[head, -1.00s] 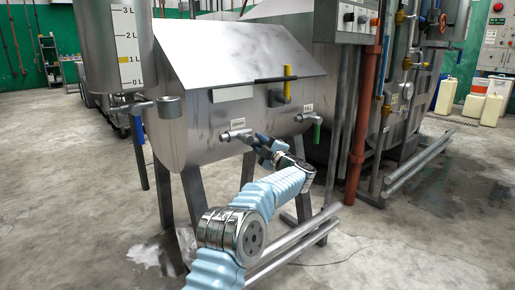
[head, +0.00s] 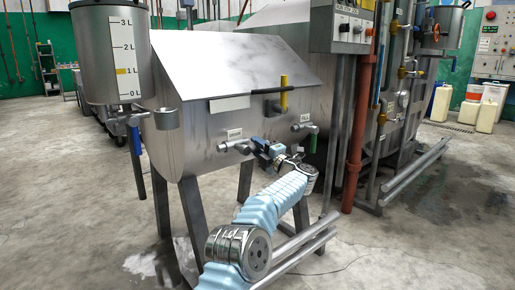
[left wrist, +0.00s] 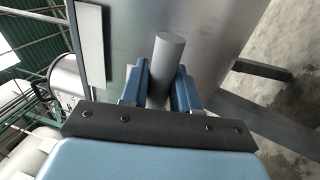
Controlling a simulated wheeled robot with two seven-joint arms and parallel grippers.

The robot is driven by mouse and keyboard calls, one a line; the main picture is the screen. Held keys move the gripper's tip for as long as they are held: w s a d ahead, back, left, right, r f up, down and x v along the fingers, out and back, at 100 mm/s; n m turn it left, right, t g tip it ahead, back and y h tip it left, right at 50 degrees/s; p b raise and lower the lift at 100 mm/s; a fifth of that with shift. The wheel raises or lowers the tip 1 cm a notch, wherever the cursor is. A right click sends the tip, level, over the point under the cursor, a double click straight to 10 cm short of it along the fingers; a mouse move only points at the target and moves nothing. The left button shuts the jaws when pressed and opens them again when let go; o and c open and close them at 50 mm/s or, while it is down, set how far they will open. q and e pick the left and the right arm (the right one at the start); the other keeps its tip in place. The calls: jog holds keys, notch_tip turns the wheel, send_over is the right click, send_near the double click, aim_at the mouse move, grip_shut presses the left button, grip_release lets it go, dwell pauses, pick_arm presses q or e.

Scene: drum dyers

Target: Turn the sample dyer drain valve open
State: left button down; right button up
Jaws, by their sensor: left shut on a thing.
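The sample dyer (head: 205,130) is a steel drum with a sloped lid, standing on legs. Low on its front is the drain valve (head: 233,146), a grey fitting under a small label too small to read. My left gripper (head: 260,147), with blue fingers, is just right of this valve. In the left wrist view the left gripper (left wrist: 164,88) is shut on a grey round valve handle (left wrist: 167,55), with one finger on each side. The handle's far end sticks out beyond the fingers. In the head view the gripper hides much of the handle. My right gripper is not in view.
Another valve (head: 304,127) with a green handle is on the drum's right. A yellow handle (head: 284,92) stands above. A graduated tank (head: 106,60) is at the left, an orange pipe (head: 363,130) at the right. The concrete floor (head: 80,220) at front left is clear.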

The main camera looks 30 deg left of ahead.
pick_arm(q)
jog(key=c, duration=1)
grip_release()
jog(key=shift+d, duration=0.1)
jog(key=shift+s+d+f, duration=0.15)
jog(key=shift+s+d, duration=0.05)
jog(key=shift+d, duration=0.15)
jog(key=b+v, duration=0.1)
jog(key=v, duration=1.2)
